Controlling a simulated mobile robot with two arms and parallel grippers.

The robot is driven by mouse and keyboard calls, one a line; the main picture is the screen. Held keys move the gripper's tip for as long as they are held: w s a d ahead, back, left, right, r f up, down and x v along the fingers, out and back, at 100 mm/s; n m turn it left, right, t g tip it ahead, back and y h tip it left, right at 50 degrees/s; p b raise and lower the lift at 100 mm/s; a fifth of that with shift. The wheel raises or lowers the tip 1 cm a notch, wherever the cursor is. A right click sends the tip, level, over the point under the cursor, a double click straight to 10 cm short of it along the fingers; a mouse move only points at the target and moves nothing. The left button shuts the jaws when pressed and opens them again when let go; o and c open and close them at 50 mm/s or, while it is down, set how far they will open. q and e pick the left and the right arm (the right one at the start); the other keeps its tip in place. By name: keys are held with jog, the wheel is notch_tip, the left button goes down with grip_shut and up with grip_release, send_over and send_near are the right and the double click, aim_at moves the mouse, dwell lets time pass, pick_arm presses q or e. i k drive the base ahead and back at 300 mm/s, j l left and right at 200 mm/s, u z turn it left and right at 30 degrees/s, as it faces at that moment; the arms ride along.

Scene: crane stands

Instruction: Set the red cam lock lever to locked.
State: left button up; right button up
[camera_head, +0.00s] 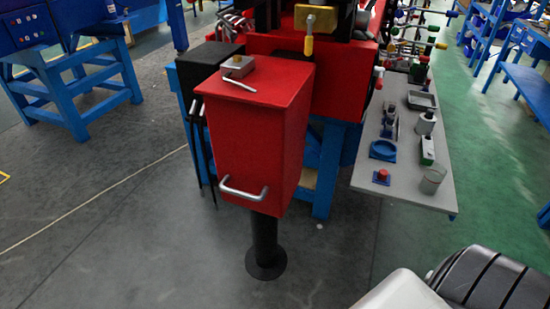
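No lever in the camera_head view can be surely told as the red cam lock lever. A small red-tipped part with a pale stem (378,75) stands at the right side of the red machine body, too small to read its setting. A yellow-handled lever (308,45) hangs from a brass plate above the red body. On top of the red cabinet (245,140) lie a small grey block with a brass-coloured piece (238,66) and a thin silvery bar (239,85). Neither of my grippers shows; white and dark parts at the bottom right seem to be mine.
The red cabinet stands on a black post with a round foot (266,264) and has a silver handle (243,192). A grey shelf (400,185) at the right holds a blue ring, a red button and several small parts. Blue benches stand behind. Floor at the left front is clear.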

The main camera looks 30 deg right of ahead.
aim_at(380, 79)
jog(key=z, duration=0.85)
